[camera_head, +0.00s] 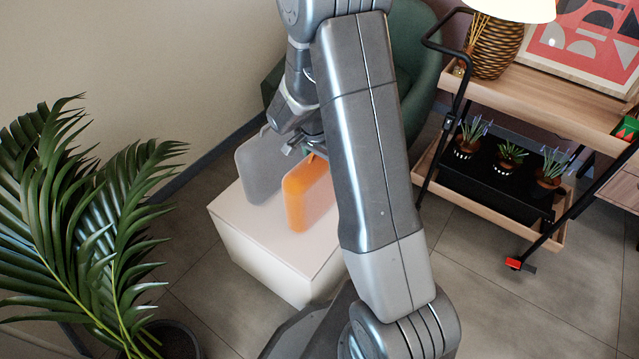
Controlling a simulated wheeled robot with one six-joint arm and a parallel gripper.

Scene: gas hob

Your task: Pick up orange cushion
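The orange cushion (306,196) stands upright on a low white box-shaped table (232,225). A grey cushion (259,168) stands upright just left of it on the same table. My gripper (304,148) is directly above the top edge of the orange cushion, partly hidden behind my arm. It appears to be at or touching the cushion's top. The fingers are too small and covered to tell whether they are open or closed on it. My arm also hides the right part of the table.
A leafy plant (65,230) stands at the left. A wooden trolley (560,95) with a lamp (496,40), a framed picture (585,45) and potted flowers (507,155) stands at the right. A green armchair (412,55) is behind my arm. Tiled floor (500,290) is clear at lower right.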

